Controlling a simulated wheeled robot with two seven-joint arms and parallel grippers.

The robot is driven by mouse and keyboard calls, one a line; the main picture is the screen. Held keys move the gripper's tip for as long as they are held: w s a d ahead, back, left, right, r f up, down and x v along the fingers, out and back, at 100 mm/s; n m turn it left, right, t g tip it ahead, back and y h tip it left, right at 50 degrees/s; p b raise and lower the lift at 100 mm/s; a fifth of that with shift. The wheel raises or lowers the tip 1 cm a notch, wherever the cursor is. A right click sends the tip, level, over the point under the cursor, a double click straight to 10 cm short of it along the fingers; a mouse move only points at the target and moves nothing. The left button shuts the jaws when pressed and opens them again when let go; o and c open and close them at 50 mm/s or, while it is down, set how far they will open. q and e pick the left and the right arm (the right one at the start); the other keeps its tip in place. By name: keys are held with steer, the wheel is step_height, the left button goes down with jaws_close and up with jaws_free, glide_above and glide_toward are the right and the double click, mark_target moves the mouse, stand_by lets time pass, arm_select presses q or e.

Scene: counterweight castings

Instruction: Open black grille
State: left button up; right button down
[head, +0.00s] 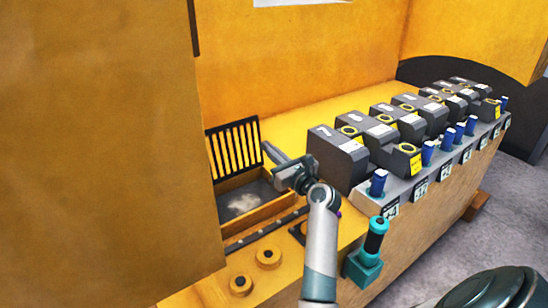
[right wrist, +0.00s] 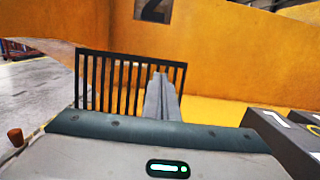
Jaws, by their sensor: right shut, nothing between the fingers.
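The black grille (head: 235,144) stands raised, close to upright, at the back edge of a recessed compartment (head: 262,213) in the yellow bench. The compartment is uncovered, and a pale patch shows on its dark floor. In the right wrist view the grille (right wrist: 95,80) stands beyond my fingers, its bars upright. My right gripper (head: 268,148) is shut and empty, just right of the grille and above the compartment's back right side. Its fingers (right wrist: 162,90) overlap the grille in the right wrist view; I cannot tell whether they touch it. My left gripper is not in view.
Several dark grey castings (head: 340,158) stand in a row to the right, with blue-handled items (head: 378,182) along their front. A teal-handled tool (head: 374,240) is at the bench front. Two yellow round knobs (head: 268,256) sit before the compartment. A large yellow panel (head: 100,150) blocks the left.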

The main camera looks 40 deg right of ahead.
steer(key=shift+s+f, duration=0.1)
steer(key=shift+s, duration=1.15)
